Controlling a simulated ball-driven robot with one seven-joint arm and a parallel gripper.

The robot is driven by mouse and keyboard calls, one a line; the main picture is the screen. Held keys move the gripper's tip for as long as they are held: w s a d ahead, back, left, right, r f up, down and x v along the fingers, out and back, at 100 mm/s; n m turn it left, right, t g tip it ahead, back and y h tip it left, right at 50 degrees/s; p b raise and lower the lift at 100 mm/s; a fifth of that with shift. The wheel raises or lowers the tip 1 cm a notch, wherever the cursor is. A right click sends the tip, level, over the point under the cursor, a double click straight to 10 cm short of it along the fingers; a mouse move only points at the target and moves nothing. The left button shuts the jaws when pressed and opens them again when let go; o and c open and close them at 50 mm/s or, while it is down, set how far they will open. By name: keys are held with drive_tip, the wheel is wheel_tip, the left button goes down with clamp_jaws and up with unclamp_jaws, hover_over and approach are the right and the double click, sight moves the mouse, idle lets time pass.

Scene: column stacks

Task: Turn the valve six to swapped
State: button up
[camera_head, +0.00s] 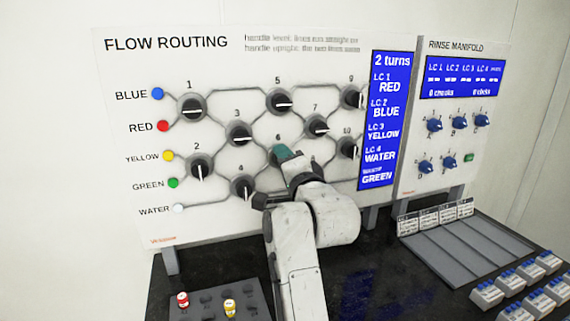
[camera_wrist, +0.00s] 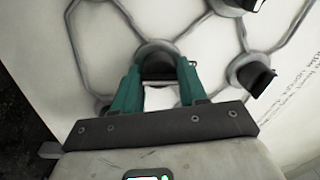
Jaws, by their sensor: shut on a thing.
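The flow routing panel (camera_head: 130,80) carries numbered black valve knobs joined by grey lines. My gripper (camera_head: 281,154) is at valve six, just under the "6" label, and covers most of that knob in the head view. In the wrist view the valve six knob (camera_wrist: 157,64) sits between the two teal fingers of my gripper (camera_wrist: 160,82), which are shut on its handle. A pale strip of the handle shows between the fingers. In the head view the handle's angle is hidden, so I cannot tell level from upright.
Valve three (camera_head: 238,133), valve four (camera_head: 243,187) and valve seven (camera_head: 316,127) are close around my gripper. A blue display (camera_head: 390,120) lists LC colours. The rinse manifold (camera_head: 410,150) stands at right. Vials and trays lie on the dark bench below.

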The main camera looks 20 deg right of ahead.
drive_tip(key=shift+d+f+m, duration=0.15)
drive_tip(key=shift+f+m, duration=0.2)
drive_tip(key=shift+m, duration=0.25)
drive_tip(key=o, duration=1)
drive_tip(key=shift+r, duration=0.2)
drive_tip(key=s+b, duration=0.1)
drive_tip(key=s, duration=0.9)
drive_tip(key=shift+s+f+b, duration=0.4)
